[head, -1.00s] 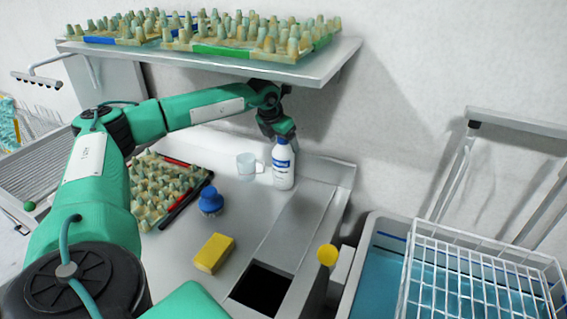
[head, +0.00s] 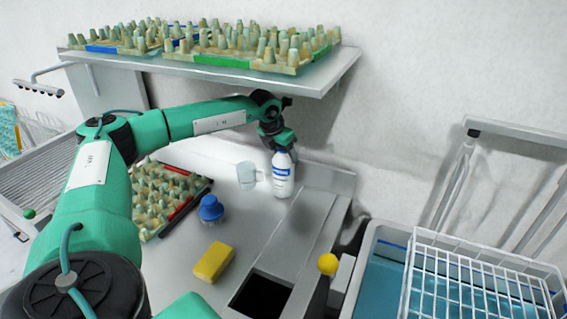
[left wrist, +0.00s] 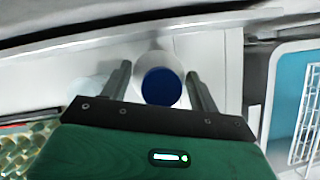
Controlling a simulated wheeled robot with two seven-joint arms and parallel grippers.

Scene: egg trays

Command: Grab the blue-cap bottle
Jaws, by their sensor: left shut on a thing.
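The blue-cap bottle (head: 282,176) is white with a blue label and stands upright on the counter near the back wall. In the left wrist view its round blue cap (left wrist: 161,87) shows from above, between the two fingers. My left gripper (head: 284,150) is at the top of the bottle, coming down from above. In the left wrist view the left gripper (left wrist: 158,84) has one finger on each side of the bottle and is shut on it. The cap is hidden by the gripper in the head view. My right gripper is not in view.
A clear mug (head: 246,175) stands just left of the bottle. A blue brush (head: 211,209), a yellow sponge (head: 213,262) and an egg tray (head: 150,223) lie on the counter. A shelf (head: 318,82) with egg trays hangs above the arm. A wire basket (head: 480,270) is at the right.

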